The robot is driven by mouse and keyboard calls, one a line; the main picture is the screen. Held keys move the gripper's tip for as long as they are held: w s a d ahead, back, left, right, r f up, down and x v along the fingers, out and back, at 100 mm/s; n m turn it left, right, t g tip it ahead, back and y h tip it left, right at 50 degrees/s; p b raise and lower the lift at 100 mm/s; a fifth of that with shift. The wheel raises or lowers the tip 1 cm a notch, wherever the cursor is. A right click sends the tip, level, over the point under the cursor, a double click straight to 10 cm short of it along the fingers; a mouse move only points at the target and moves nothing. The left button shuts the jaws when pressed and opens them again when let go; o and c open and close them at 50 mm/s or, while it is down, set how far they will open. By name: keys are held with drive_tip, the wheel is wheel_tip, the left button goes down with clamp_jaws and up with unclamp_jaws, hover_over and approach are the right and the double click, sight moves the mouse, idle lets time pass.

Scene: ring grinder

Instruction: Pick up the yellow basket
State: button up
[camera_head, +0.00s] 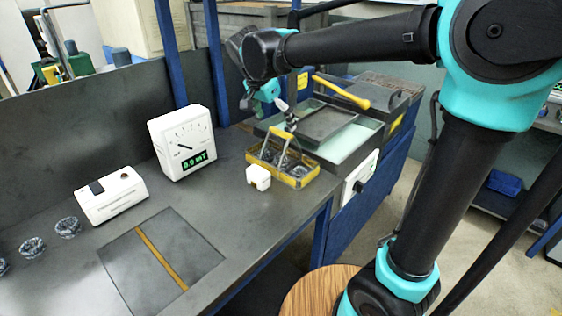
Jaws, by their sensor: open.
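The yellow basket (297,181) is a low yellow-rimmed container with a raised yellow handle and dark metallic parts inside. It sits on the grey workbench near its front right edge, in front of the tray area. My gripper (287,119) is above the basket's handle, pointing down, at the end of my black and teal arm. It is open and small in the picture. I cannot tell whether its fingers are around the handle or just above it.
A small white block (258,177) stands beside the basket at its left. A white gauge box (183,142), a white device (111,195) and a dark mat (162,259) lie further left.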

sight(281, 131)
drive_tip(key=shift+w+d+f, duration=0.2)
drive_tip(key=shift+f, duration=0.35)
drive_tip(key=w+f, duration=0.1)
drive_tip(key=w+d+f, duration=0.1)
drive_tip(key=f, duration=0.1)
drive_tip(key=shift+w+f, duration=0.1)
drive_tip(key=shift+f, duration=0.1)
drive_tip(key=shift+w+d+f, duration=0.1)
drive_tip(key=shift+w+f, duration=0.05)
drive_tip(key=shift+f, duration=0.4)
drive_tip(key=shift+c, duration=0.5)
drive_tip(key=c, duration=1.8)
drive_tip(key=shift+o, duration=0.2)
drive_tip(key=shift+r, duration=0.1)
